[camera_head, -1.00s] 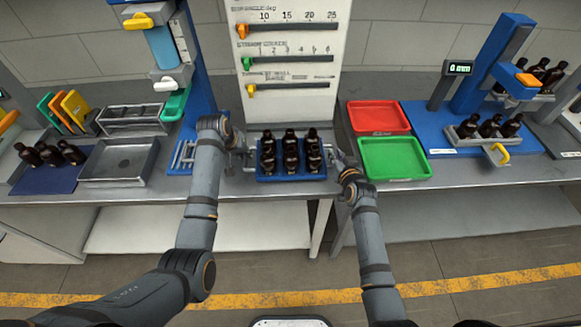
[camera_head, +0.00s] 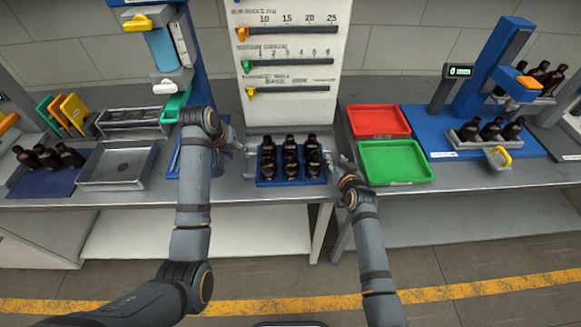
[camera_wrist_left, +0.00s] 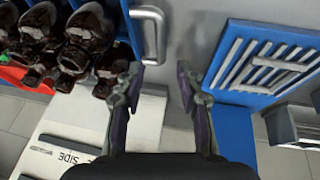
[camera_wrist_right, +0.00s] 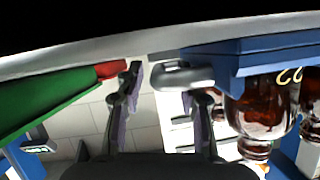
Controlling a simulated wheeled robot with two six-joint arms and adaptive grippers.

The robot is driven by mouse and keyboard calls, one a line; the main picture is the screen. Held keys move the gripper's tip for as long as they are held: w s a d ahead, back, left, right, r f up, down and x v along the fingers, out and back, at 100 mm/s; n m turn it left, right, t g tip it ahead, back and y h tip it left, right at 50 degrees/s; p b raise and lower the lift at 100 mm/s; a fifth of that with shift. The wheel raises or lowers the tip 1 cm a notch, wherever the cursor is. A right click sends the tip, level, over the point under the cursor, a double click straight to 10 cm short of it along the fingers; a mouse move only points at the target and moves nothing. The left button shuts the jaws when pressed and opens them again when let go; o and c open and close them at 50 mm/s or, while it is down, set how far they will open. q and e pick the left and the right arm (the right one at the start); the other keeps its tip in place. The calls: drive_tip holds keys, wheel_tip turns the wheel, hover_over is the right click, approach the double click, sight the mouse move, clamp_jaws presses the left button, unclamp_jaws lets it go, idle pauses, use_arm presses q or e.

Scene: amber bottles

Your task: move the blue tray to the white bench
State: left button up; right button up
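The blue tray (camera_head: 291,182) holds several dark amber bottles (camera_head: 290,158) and sits on the grey bench top in front of a white scale panel. My left gripper (camera_head: 236,147) is just left of the tray. In the left wrist view its fingers (camera_wrist_left: 160,78) are open and empty, with the tray's grey handle (camera_wrist_left: 152,35) ahead and apart from them. My right gripper (camera_head: 342,163) is close to the tray's right side. In the right wrist view its fingers (camera_wrist_right: 163,82) are open, with the other handle (camera_wrist_right: 182,77) at or near the gap between them; contact cannot be told.
A red tray (camera_head: 378,120) and a green tray (camera_head: 395,161) lie right of my right gripper. A grey metal tray (camera_head: 118,165) and a rack (camera_head: 135,122) stand left. A blue press station (camera_head: 470,125) with bottles is farther right. White lower shelves (camera_head: 190,232) show beneath the bench.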

drive_tip(key=v, duration=1.2)
drive_tip(key=shift+d+f, duration=0.1)
use_arm(q)
drive_tip(key=v, duration=0.4)
drive_tip(key=shift+r, duration=0.3)
drive_tip(key=shift+s, duration=0.1)
